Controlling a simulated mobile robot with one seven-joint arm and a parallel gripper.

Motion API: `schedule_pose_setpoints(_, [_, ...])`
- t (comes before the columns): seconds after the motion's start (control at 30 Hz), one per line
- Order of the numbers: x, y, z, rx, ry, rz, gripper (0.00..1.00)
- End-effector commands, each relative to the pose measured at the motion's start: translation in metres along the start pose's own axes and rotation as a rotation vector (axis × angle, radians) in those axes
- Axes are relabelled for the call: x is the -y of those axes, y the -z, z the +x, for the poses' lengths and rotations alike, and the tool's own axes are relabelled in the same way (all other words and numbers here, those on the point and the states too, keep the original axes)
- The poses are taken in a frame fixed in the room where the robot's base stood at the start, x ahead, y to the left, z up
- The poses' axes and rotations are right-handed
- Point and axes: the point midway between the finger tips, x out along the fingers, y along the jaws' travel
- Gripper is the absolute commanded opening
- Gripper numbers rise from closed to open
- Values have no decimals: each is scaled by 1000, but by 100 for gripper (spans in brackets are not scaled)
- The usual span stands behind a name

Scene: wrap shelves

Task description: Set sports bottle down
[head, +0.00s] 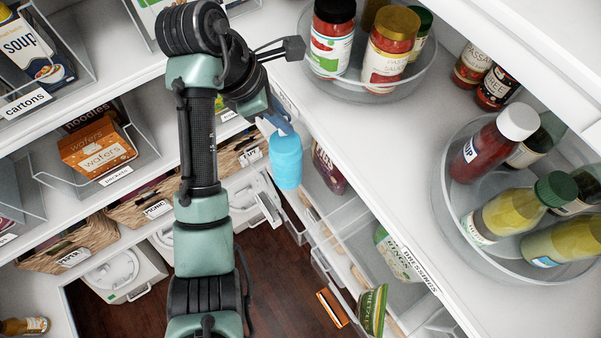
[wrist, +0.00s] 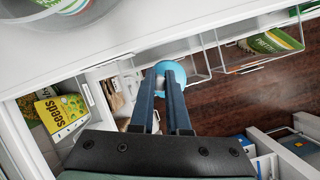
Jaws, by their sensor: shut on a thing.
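The sports bottle (head: 286,162) is light blue and hangs upright below my gripper (head: 277,122) in the head view. In the wrist view the bottle's round blue top (wrist: 178,68) shows between the fingertips of my gripper (wrist: 171,85), which is shut on it. The bottle is beside the shelf edge at the right, above the gap over the dark wood floor. Its base appears clear of any surface, and the exact grip point is partly hidden by the fingers.
A clear turntable (head: 468,240) with sauce bottles stands on the right shelf, and another turntable (head: 345,88) with jars stands at the back. Clear drawers (head: 345,235) sit below. Wafers (head: 97,148) and woven baskets (head: 92,240) line the left shelves. Floor (head: 150,310) shows between.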

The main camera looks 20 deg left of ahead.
Motion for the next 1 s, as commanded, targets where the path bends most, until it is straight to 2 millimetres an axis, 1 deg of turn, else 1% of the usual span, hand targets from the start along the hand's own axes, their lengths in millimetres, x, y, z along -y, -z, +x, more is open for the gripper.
schedule_pose_setpoints(0.07, [0, 0, 0, 1, -1, 1, 0])
schedule_pose_setpoints(0.17, [1, 3, 8, 1, 0, 1, 0])
schedule_pose_setpoints(0.27, [3, 10, 27, 2, 1, 2, 0])
schedule_pose_setpoints(0.4, [6, 23, 58, 2, 1, 1, 0])
schedule_pose_setpoints(0.57, [9, 35, 86, 2, 3, 0, 0])
schedule_pose_setpoints(0.63, [10, 41, 100, 1, 3, -1, 0])
schedule_pose_setpoints(0.8, [12, 51, 122, 0, 2, -1, 0])
schedule_pose_setpoints(1.0, [13, 58, 138, 0, 2, -1, 0])
